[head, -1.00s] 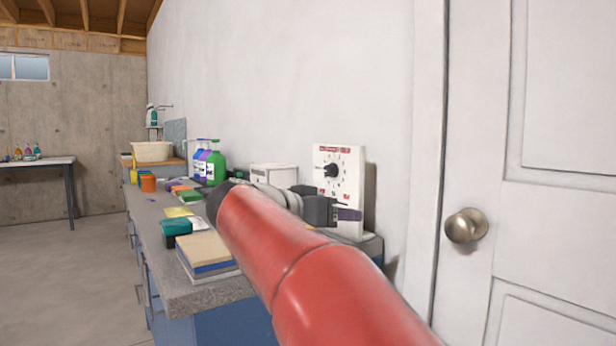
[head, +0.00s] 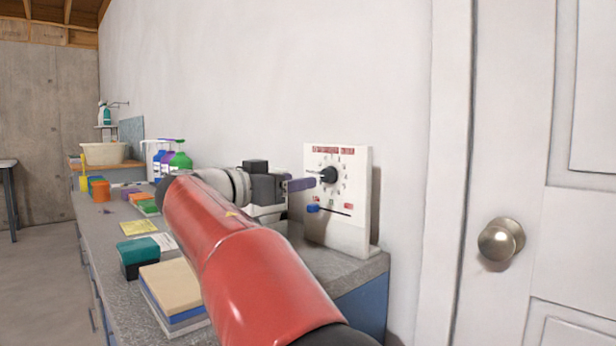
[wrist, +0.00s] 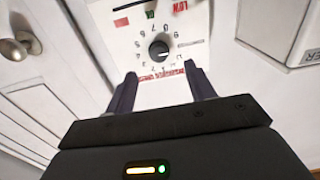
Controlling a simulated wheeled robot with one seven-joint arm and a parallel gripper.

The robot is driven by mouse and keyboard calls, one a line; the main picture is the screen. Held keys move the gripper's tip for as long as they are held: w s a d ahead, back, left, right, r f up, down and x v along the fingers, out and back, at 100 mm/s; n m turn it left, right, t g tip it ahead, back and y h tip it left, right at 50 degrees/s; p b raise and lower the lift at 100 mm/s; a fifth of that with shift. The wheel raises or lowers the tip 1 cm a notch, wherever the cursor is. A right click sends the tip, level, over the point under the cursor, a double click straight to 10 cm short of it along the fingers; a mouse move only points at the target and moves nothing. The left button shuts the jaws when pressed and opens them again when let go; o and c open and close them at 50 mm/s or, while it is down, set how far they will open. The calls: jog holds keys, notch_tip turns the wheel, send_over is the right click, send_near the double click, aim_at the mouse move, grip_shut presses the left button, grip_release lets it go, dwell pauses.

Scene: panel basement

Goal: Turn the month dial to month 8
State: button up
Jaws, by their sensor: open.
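The month dial is a round black knob (head: 328,175) with a ring of numbers on a white panel (head: 352,228) standing against the wall. The knob also shows in the wrist view (wrist: 158,50), upside down, with numbers around it. My gripper (head: 303,184) is open, its dark fingers pointing at the panel just left of the knob in the head view. In the wrist view the open fingertips (wrist: 162,74) stand to either side, with the knob beyond the gap. They do not hold it. I cannot read the dial's setting.
A slider with a blue knob (head: 313,208) sits below the dial. The grey counter (head: 112,232) holds stacked books (head: 172,290), a teal box (head: 138,256) and bottles (head: 180,160). A white box (wrist: 283,28) is beside the panel. A door with a knob (head: 501,241) is at right.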

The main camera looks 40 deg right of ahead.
aim_at(324, 177)
jog(key=d+p, duration=0.1)
jog(key=d, duration=0.6)
jog(key=shift+w+d, duration=0.15)
jog(key=shift+d, duration=0.15)
jog(key=c, duration=0.9)
jog(key=shift+c, duration=0.3)
jog(key=shift+n, duration=0.5)
jog(key=shift+n+b, duration=0.3)
jog(key=shift+n, duration=0.3)
jog(key=n, duration=0.3)
jog(key=shift+n, duration=0.3)
jog(key=n, duration=0.6)
